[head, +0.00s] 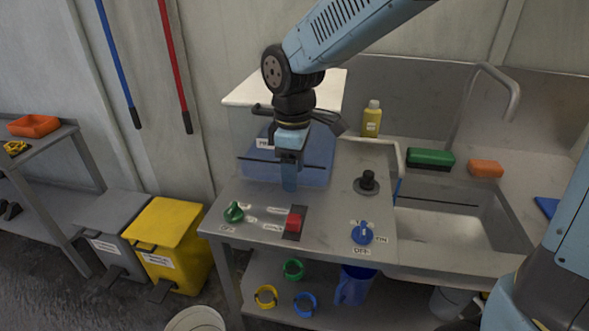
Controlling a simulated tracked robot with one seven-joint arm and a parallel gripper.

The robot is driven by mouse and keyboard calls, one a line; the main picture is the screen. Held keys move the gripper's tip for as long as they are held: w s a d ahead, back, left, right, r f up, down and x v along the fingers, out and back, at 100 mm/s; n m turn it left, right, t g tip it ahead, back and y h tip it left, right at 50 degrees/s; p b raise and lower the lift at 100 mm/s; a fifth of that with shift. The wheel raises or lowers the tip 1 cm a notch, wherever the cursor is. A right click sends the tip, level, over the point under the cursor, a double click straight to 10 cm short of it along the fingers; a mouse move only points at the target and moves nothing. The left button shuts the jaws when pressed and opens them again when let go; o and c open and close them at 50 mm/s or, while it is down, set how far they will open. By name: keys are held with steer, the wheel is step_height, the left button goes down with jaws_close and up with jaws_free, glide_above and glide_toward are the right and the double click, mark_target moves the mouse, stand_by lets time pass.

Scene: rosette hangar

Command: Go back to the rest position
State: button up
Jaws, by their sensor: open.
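My gripper (289,178) hangs from my light-blue arm over the grey metal bench (334,245), pointing down above the controls. One blue finger shows clearly; the jaws are seen edge-on and hold nothing that I can see. Below it on the bench top are a red switch (294,222), a green knob (234,212) to its left and a blue dial (362,233) to its right. A black knob (368,182) stands further back. The gripper looks apart from all of them.
A yellow bottle (372,118), green sponge (431,157), orange sponge (486,168) and sink (440,224) are at right. A yellow bin (172,235) and a grey bin (108,227) stand at left.

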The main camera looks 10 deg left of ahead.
steer(key=s+d+r+m+t, duration=0.2)
steer(key=d+m, duration=0.3)
steer(key=d, duration=0.5)
steer(key=s+d+r+m+t, duration=0.1)
steer(key=s+d+r+m, duration=0.2)
steer(key=d, duration=0.7)
steer(key=s+d+r+m+t, duration=0.2)
steer(key=d+r+m, duration=0.4)
steer(key=d+m, duration=0.3)
steer(key=shift+s+d+r+t, duration=0.15)
steer(key=shift+s+d+t, duration=0.15)
steer(key=shift+s+d, duration=0.45)
